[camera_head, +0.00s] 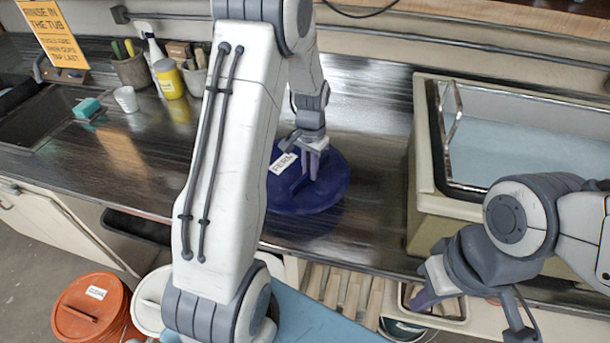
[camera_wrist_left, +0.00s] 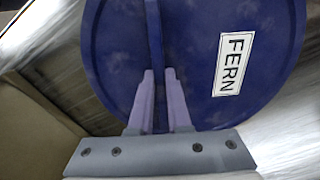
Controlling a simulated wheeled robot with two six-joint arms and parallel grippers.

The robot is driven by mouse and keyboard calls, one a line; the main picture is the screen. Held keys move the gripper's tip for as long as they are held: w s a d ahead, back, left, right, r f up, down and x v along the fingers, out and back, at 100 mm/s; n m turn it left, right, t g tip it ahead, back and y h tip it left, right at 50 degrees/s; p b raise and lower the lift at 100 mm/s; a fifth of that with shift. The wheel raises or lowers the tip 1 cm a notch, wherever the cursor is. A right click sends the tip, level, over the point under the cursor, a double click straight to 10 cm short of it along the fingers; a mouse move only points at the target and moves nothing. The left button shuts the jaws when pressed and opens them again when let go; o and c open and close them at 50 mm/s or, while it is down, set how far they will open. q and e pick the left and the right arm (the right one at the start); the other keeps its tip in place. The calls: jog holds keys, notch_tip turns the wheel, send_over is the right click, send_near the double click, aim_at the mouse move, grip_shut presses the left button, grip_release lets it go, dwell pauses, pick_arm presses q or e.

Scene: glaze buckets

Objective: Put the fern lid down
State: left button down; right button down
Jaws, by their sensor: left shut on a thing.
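The fern lid (camera_head: 330,191) is a round dark blue disc with a white label reading FERN. It is on or just above the dark counter (camera_head: 375,150); I cannot tell whether it touches. My left gripper (camera_head: 313,172) is over it, shut on the lid's raised handle bar. In the left wrist view the lid (camera_wrist_left: 195,30) fills the upper middle, and the left fingers (camera_wrist_left: 160,80) pinch its handle. My right gripper (camera_head: 415,297) hangs low at the right, in front of the counter, and I cannot tell if its fingers are apart.
A large cream tub (camera_head: 427,170) with pale blue liquid stands to the right of the lid. An orange lidded bucket (camera_head: 92,309) and a white one (camera_head: 150,298) stand on the floor. Bottles, a white cup (camera_head: 126,99) and tool pots (camera_head: 131,70) stand at the back left. The counter left of my arm has free room.

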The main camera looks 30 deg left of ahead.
pick_arm(q)
jog(key=shift+a+f, duration=0.45)
jog(key=shift+a, duration=0.3)
notch_tip(320, 180, down, 3)
jog(key=shift+s+f+p, duration=0.1)
jog(key=shift+p, duration=0.65)
jog(key=shift+f, duration=0.35)
jog(key=shift+f, duration=0.2)
jog(key=c, duration=0.9)
grip_release()
jog(key=shift+o, duration=0.2)
jog(key=shift+r, duration=0.1)
